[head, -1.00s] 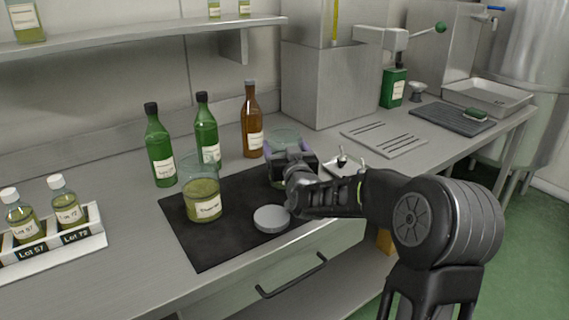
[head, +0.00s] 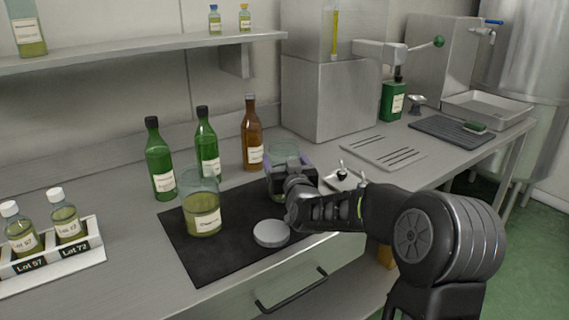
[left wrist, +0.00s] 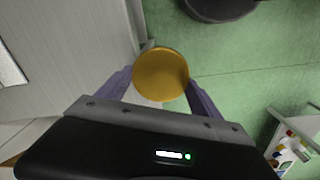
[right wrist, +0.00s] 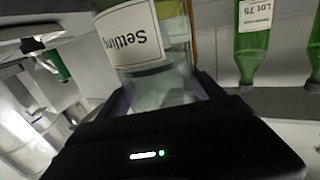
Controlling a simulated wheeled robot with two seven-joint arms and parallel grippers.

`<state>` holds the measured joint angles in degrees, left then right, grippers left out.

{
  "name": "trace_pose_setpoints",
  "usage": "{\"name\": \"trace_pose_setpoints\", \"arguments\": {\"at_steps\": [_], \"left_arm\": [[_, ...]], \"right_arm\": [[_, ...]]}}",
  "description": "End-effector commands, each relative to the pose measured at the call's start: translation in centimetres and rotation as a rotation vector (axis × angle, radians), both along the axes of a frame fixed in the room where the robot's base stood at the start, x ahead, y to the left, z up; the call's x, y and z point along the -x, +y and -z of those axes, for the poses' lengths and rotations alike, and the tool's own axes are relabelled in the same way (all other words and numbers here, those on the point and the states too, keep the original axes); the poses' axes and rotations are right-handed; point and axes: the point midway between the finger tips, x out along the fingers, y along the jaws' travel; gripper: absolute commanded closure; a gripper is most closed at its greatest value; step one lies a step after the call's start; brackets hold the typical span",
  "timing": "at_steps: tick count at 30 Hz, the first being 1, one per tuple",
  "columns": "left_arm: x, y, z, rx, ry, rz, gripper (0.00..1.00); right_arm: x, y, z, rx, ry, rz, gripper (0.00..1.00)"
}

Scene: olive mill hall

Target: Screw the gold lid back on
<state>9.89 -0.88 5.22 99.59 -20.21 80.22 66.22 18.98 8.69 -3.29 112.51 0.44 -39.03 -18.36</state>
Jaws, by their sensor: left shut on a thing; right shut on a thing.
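The gold lid (left wrist: 160,74) shows in the left wrist view between the purple fingers of my left gripper (left wrist: 161,86), which is shut on it. Green floor and a grey panel lie behind it. My left gripper is outside the head view. My right gripper (head: 292,172) is shut on a clear glass jar (head: 283,156) at the right part of the black mat. In the right wrist view the jar (right wrist: 160,50) carries a "Settling" label, upside down there, between the fingers of my right gripper (right wrist: 164,92). My right gripper hides part of the jar.
A glass jar of yellow-green oil (head: 203,218) and a grey lid (head: 271,233) stand on the black mat (head: 215,262). Green bottles (head: 160,165) and a brown bottle (head: 252,140) stand behind. A bottle rack (head: 85,253) is at left, a slotted plate (head: 380,152) at right.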

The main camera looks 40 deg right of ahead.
Motion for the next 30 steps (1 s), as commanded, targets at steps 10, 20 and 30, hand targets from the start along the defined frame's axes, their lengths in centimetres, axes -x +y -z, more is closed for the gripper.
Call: {"name": "trace_pose_setpoints", "arguments": {"at_steps": [10, 20, 30], "left_arm": [[0.0, 0.0, -0.1, 0.000, 0.000, 0.000, 0.70], [0.0, 0.0, -0.4, 0.000, 0.000, 0.000, 0.70], [0.0, 0.0, -0.8, 0.000, 0.000, 0.000, 0.70]], "right_arm": [[0.0, 0.0, -2.3, 0.003, -0.009, 0.001, 0.96], [0.0, 0.0, -5.4, 0.003, -0.010, 0.001, 0.96], [0.0, 0.0, -8.4, 0.003, -0.007, 0.001, 0.96]]}}
